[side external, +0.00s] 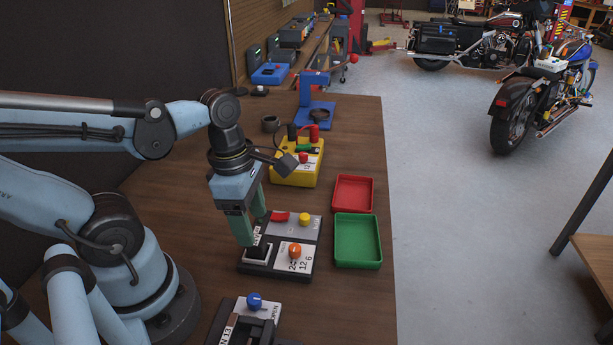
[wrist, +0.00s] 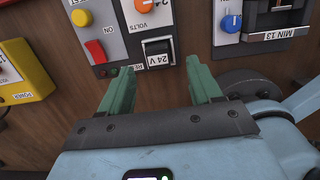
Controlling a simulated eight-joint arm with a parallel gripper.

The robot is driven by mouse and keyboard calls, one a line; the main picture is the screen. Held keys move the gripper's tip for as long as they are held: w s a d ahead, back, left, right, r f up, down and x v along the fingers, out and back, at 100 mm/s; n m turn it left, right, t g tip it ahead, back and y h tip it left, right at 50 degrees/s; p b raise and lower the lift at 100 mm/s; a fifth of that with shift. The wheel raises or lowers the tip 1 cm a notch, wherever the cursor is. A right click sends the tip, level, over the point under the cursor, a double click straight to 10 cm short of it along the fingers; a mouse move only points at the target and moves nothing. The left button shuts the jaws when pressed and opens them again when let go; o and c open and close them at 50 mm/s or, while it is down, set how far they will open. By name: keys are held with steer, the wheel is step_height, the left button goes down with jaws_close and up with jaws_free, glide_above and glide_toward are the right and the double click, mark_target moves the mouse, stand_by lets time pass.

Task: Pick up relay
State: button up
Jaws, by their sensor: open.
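The relay appears to be the small black block with a white "24 V" label (wrist: 158,52), seated in the grey and black test panel (wrist: 112,30). In the side view the block (side external: 258,251) sits at the panel's left side, partly hidden by a finger. My gripper (side external: 252,232) points down over that end of the panel, its green fingers apart. In the wrist view my gripper (wrist: 160,70) is open and empty, one finger to each side of the block. I cannot tell whether a finger touches it.
A red tray (side external: 353,177) and a green tray (side external: 337,240) lie right of the panel. An orange knob (side external: 294,251) is close beside the block. A yellow box (side external: 288,176) stands behind, and a blue-knobbed unit (side external: 240,327) in front. The table's right edge is clear.

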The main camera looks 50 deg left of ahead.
mark_target(257, 247)
step_height(257, 247, down, 2)
steer(key=shift+w+a+f, duration=0.1)
steer(key=shift+a+f, duration=0.05)
steer(key=shift+w+f, duration=0.1)
steer(key=shift+f, duration=1)
jaws_close()
steer(key=shift+r, duration=0.2)
